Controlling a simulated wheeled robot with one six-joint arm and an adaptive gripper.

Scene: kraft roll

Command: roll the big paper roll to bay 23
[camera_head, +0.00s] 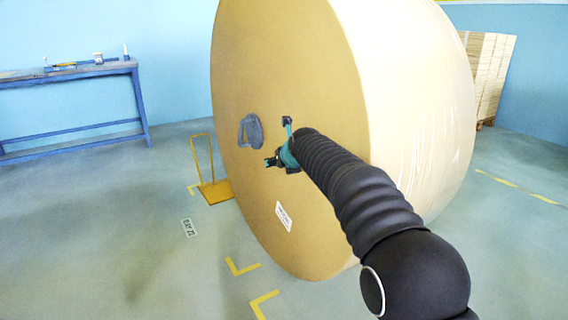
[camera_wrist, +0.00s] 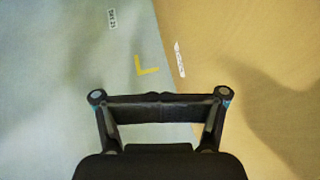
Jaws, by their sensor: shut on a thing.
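The big paper roll (camera_head: 290,225) stands on its curved side, its flat brown face towards the left and its wrapped pale side to the right. A white label (camera_head: 284,216) is on the lower face; it also shows in the wrist view (camera_wrist: 179,59). A blue-grey piece with an opening (camera_head: 256,131) shows on the face, left of my gripper. My gripper (camera_head: 279,147) is in front of the face; whether it touches is unclear. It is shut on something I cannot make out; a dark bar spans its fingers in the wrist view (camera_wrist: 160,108). A floor sign (camera_head: 188,228) appears to read BAY 23.
Yellow corner marks (camera_head: 240,268) lie on the floor at the lower left of the roll. A yellow upright frame on a plate (camera_head: 215,192) stands close to the roll's left edge. A blue bench (camera_head: 70,72) is at the back left, stacked pale goods (camera_head: 490,75) at the back right. The left floor is clear.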

